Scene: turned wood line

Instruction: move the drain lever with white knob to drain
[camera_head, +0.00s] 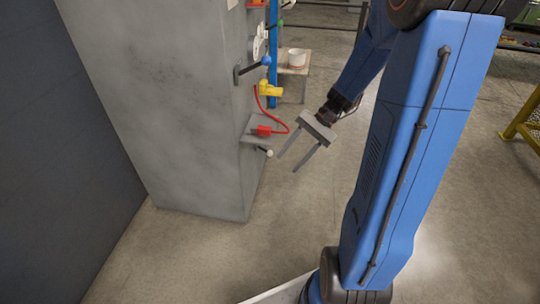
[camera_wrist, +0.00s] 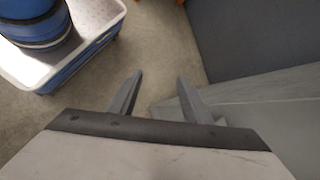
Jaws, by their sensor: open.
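The drain lever with white knob (camera_head: 268,152) shows in the head view, low on the right side of the grey cabinet (camera_head: 185,110), just under a small ledge. Its short dark arm points to the right, ending in the small white knob. My gripper (camera_head: 287,164) is open and empty, fingers pointing down and left. In the picture its tips are just right of and slightly below the knob, apart from it; the depth between them is hard to judge. In the wrist view the open fingers (camera_wrist: 160,76) have nothing between them, and I cannot make out the lever.
Above the lever, a red plug (camera_head: 263,130) with a red cable sits at the ledge. A yellow valve (camera_head: 270,89) and a blue-knobbed lever (camera_head: 265,62) are higher. A white bucket (camera_head: 297,57) stands behind. A yellow frame (camera_head: 525,125) is far right. The floor below is clear.

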